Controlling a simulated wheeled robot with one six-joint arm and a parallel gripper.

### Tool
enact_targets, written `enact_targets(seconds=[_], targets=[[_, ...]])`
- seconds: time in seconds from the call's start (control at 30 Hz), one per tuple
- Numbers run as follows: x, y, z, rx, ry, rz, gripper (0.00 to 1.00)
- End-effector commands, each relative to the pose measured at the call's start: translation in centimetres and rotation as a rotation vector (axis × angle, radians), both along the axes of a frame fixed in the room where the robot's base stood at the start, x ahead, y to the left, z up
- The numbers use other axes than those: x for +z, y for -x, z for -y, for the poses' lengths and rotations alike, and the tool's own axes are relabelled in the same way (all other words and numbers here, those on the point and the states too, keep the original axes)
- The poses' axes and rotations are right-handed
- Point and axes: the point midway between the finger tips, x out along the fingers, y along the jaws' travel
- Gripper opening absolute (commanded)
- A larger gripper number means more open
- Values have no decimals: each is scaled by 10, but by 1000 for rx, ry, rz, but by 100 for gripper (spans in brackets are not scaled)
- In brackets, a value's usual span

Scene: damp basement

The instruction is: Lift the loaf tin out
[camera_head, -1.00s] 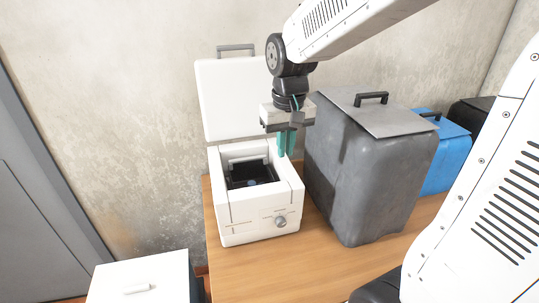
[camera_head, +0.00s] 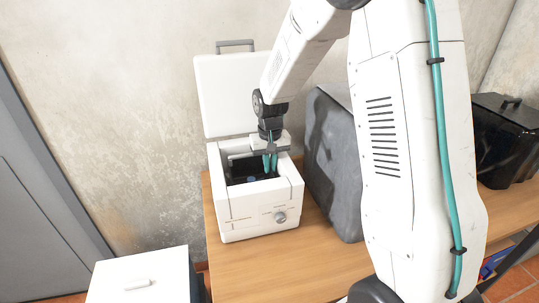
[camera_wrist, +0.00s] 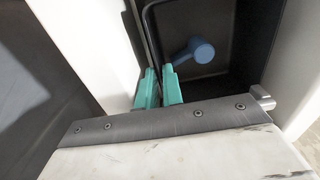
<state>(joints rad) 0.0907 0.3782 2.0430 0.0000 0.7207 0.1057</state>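The dark loaf tin (camera_head: 240,174) sits inside the white bread machine (camera_head: 243,208), whose lid (camera_head: 225,95) stands open. In the wrist view the tin (camera_wrist: 182,22) shows a dark inner wall and floor, with a blue paddle (camera_wrist: 195,50) inside it. My gripper (camera_head: 270,162) reaches down into the machine at the tin's right side. In the wrist view its two teal fingers (camera_wrist: 160,72) are close together at the tin's side wall, seemingly one on each side of the rim. Whether they press on the wall cannot be told.
A large grey covered box (camera_head: 332,165) stands just right of the machine on the wooden table (camera_head: 300,270). A black container (camera_head: 505,145) stands farther right. A white box (camera_head: 140,275) is at the lower left. My arm hides much of the right side.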

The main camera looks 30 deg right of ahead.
Motion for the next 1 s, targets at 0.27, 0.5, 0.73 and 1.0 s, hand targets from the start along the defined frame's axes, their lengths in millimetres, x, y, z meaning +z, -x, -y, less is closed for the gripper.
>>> enact_targets(seconds=[0.27, 0.5, 0.73, 1.0], targets=[[-26, 0, 0, 0, 0, -1, 8], [-27, 0, 0, 0, 0, 1, 8], [-27, 0, 0, 0, 0, 1, 0], [-17, -1, 0, 0, 1, 3, 0]])
